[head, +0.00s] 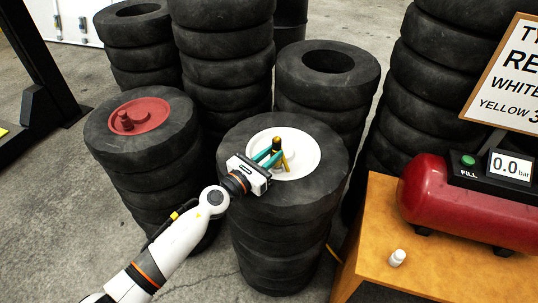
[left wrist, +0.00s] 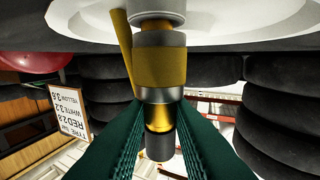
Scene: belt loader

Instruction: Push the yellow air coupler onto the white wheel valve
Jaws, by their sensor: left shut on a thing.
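The white wheel (head: 298,137) lies flat in the tyre on top of the middle stack; its rim also shows at the top of the left wrist view (left wrist: 225,22). The yellow air coupler (head: 277,144) stands roughly upright over the wheel, with dark and metal bands and a yellow hose at its side. My left gripper (head: 268,155) reaches in from the lower left, its green fingers shut on the coupler (left wrist: 158,72). The coupler's wheel-side end is at the white wheel. The valve is hidden there, so I cannot tell how far the coupler sits on it. My right gripper is out of view.
A red wheel (head: 140,115) with a red stem tops the left stack. Tall tyre stacks stand behind and to the right. An orange bench (head: 378,225) at the right holds a red compressor (head: 445,200), a display reading 0.0 bar (head: 511,167) and a small white cap (head: 397,257).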

